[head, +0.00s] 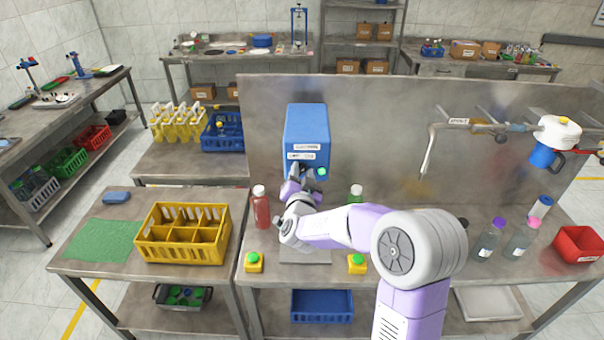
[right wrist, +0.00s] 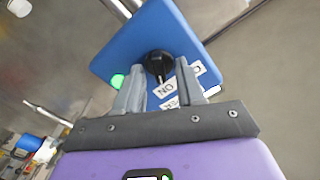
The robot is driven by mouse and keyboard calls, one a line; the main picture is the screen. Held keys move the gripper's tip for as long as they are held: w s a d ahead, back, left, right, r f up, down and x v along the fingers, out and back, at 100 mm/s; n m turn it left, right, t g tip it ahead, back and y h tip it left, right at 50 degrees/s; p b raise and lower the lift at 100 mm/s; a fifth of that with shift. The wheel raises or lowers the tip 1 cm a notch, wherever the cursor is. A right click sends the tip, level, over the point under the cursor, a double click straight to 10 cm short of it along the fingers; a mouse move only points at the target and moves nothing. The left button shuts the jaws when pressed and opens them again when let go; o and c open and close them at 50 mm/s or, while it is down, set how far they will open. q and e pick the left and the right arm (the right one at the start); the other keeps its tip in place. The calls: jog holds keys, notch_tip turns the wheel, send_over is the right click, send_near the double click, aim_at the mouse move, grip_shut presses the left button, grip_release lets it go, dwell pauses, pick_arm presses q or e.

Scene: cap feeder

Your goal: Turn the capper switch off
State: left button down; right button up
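The capper is a blue box (head: 307,126) on the metal back panel, with white labels on its front. In the right wrist view its black switch knob (right wrist: 158,62) shows on the blue face, beside a white label that seems to read ON upside down. A green lamp (right wrist: 117,81) glows on the face; it also shows in the head view (head: 321,172). My right gripper (head: 297,174) is at the box's lower front. In the right wrist view its fingers (right wrist: 160,84) are apart, with the knob between or just beyond their tips; contact is unclear. My left gripper is out of view.
A red bottle (head: 261,207) and a green-capped bottle (head: 356,194) stand either side of my right gripper. Two yellow boxes with green buttons (head: 254,262) (head: 357,263) sit at the bench front. A yellow crate (head: 183,258) is at left; bottles (head: 488,241) and a red bin (head: 578,245) at right.

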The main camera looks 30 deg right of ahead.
jog(key=c, duration=0.7)
jog(key=shift+o, duration=0.2)
jog(key=n, duration=0.3)
jog(key=shift+a, duration=0.1)
jog(key=n+p, duration=0.1)
jog(key=n, duration=0.1)
jog(key=shift+r+n, duration=0.1)
jog(key=shift+n, duration=0.3)
jog(key=n+p, duration=0.1)
jog(key=n, duration=0.2)
jog(key=shift+w+a, duration=0.1)
jog(key=shift+n+p, duration=0.55)
jog(key=shift+n, duration=0.85)
